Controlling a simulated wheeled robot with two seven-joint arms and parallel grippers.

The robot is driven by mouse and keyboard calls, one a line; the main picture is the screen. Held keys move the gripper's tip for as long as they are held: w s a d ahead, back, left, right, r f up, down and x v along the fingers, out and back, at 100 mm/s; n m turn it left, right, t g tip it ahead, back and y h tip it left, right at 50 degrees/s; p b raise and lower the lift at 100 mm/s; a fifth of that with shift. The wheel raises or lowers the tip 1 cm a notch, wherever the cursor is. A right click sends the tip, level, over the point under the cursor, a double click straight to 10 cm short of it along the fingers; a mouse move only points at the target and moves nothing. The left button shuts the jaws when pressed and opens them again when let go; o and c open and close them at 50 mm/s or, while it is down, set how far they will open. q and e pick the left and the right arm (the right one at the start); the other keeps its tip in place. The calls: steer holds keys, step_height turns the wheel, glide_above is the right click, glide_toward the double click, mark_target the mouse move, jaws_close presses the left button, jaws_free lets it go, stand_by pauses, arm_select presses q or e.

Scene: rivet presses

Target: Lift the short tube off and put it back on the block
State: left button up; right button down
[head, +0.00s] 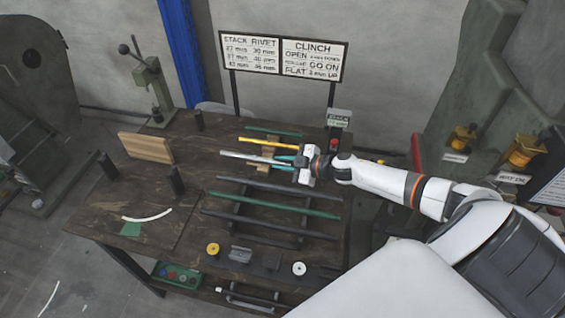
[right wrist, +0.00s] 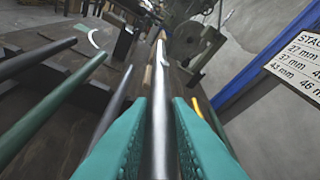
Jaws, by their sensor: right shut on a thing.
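My right gripper (head: 284,160) reaches in from the right over the workbench. Its teal fingers are shut on a silver tube (head: 243,156), which sticks out to the left of them. In the right wrist view the silver tube (right wrist: 160,125) runs lengthwise between the two teal fingers (right wrist: 159,110). A yellow tube (head: 266,142) lies just behind it. A pale wooden block (head: 146,147) stands at the left of the bench. I cannot tell whether the held tube touches anything beneath it. My left gripper is not in view.
Dark and green bars (head: 272,204) lie across a rack in front of the gripper. Dark upright posts (head: 176,180) and a lever press (head: 152,82) stand to the left. A sign (head: 283,56) rises behind the bench. A curved white strip (head: 147,216) lies at the front left.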

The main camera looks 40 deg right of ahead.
steer(key=shift+r+p, duration=0.1)
steer(key=shift+p, duration=0.2)
steer(key=w+d+f+b, duration=0.1)
steer(key=d+f+b, duration=0.1)
steer(key=b, duration=0.1)
steer(key=w+d+f+b, duration=0.2)
steer(key=b, duration=0.1)
steer(key=w+d+f+b, duration=0.2)
steer(key=b, duration=0.1)
steer(key=shift+w+f+b, duration=0.15)
steer(key=shift+f+b, duration=0.85)
steer(key=shift+f, duration=0.25)
